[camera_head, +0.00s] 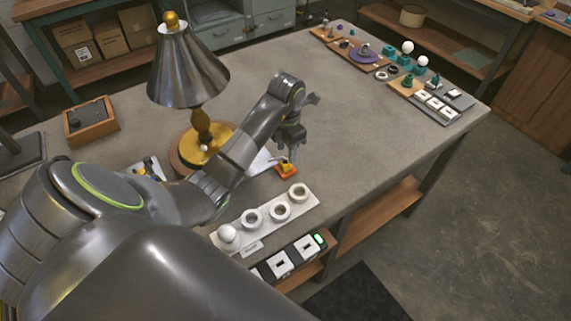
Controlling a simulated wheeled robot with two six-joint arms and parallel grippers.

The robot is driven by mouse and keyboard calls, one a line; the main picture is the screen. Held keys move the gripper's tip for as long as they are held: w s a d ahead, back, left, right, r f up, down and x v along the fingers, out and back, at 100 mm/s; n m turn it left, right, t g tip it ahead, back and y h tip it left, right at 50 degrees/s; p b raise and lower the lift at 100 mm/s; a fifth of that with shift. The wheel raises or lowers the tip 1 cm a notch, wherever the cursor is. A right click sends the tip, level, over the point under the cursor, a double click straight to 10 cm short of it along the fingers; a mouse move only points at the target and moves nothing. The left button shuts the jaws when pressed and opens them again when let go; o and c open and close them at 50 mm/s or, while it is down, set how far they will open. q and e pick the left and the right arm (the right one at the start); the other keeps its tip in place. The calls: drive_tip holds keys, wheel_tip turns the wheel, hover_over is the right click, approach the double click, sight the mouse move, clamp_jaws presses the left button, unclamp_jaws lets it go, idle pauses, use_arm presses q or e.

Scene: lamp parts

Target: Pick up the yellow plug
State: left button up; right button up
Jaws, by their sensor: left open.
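The yellow plug (284,166) sits low near the table's front edge, on or beside a small orange piece (287,174), with a white sheet or cord next to it. My left gripper (285,155) points down directly above the yellow plug, very close to it. Its jaws are open, and I cannot tell whether they touch or surround the plug. My right gripper does not show.
A lamp with a metal shade (188,70) stands behind my left arm. A white strip with round sockets (265,217) lies at the front edge. A wooden box (90,122) is at left, and boards of small parts (362,54) are far right. The middle right table (370,130) is clear.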

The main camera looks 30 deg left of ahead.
sight(285, 160)
use_arm(q)
drive_tip(key=shift+a+f+b, duration=0.1)
drive_tip(key=shift+f+b, duration=0.5)
drive_tip(key=shift+f, duration=0.2)
drive_tip(key=shift+a+f+b, duration=0.15)
drive_tip(key=shift+f+b, duration=0.55)
drive_tip(key=shift+f, duration=0.2)
drive_tip(key=shift+w+f+p, duration=0.15)
drive_tip(key=shift+f+p, duration=0.3)
drive_tip(key=shift+f, duration=0.7)
drive_tip(key=shift+c, duration=0.3)
